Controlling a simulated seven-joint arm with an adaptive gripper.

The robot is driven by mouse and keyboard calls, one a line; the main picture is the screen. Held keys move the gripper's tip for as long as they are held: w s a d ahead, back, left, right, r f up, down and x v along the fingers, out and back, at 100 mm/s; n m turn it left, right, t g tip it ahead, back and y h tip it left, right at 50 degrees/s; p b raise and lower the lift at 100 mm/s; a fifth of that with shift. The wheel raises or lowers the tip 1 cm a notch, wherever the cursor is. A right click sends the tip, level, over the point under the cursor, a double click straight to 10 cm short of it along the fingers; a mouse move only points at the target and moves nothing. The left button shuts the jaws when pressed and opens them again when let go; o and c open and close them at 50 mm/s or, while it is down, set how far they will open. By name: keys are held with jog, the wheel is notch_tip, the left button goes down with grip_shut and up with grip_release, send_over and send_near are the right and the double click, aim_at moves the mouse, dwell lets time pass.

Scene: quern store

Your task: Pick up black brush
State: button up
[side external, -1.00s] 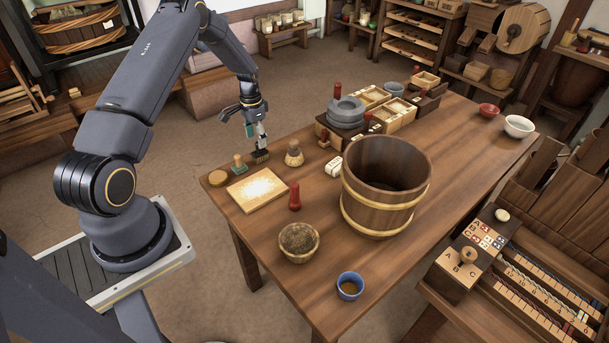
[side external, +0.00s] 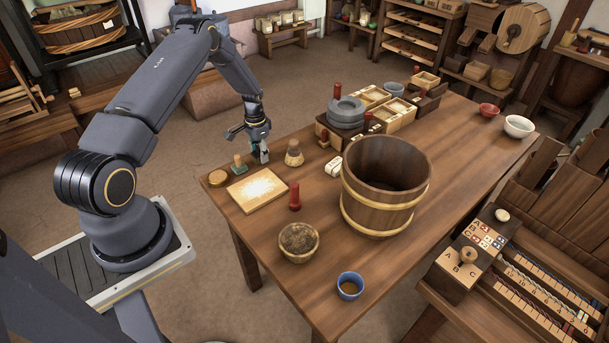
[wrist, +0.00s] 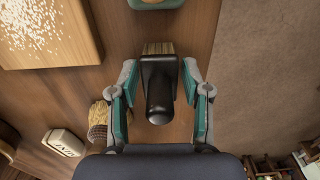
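The black brush (wrist: 160,88) shows in the wrist view, with a dark rounded handle and a strip of tan bristles at its upper end. My gripper (wrist: 160,66) is open there, with one teal-padded finger on each side of the brush. A gap shows between each finger and the handle, so the brush is not gripped. In the side external view my gripper (side external: 260,157) is low over the table's far left end and hides most of the brush.
On the wooden table (side external: 460,160), a green-topped tool (side external: 239,164) and a floury board (side external: 257,189) lie close left of my gripper. A tan bell-shaped brush (side external: 294,155) stands close right. A white block (side external: 333,167) and large wooden tub (side external: 385,190) are farther right.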

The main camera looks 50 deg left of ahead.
grip_shut()
